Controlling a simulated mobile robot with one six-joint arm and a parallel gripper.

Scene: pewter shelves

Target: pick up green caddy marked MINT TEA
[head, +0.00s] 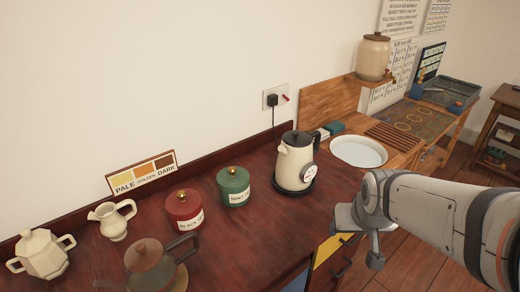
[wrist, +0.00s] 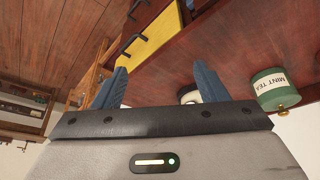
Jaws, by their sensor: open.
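The green caddy (head: 233,190) marked MINT TEA stands upright on the dark red wooden counter, with a gold knob on its lid. A red caddy (head: 184,213) stands to its left and a cream kettle (head: 295,162) to its right. The green caddy also shows upside down at the right of the wrist view (wrist: 266,92). My gripper (head: 354,240) is at the counter's front right edge, well to the right of the caddy and apart from it. In the wrist view its two blue fingers (wrist: 158,78) are spread with no object held between them.
A white jug (head: 112,220), a lidded white pot (head: 40,254) and a brown teapot (head: 153,268) stand at the left. A colour card (head: 142,174) leans by the wall. A white basin (head: 358,151) is beyond the kettle. Counter in front of the green caddy is clear.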

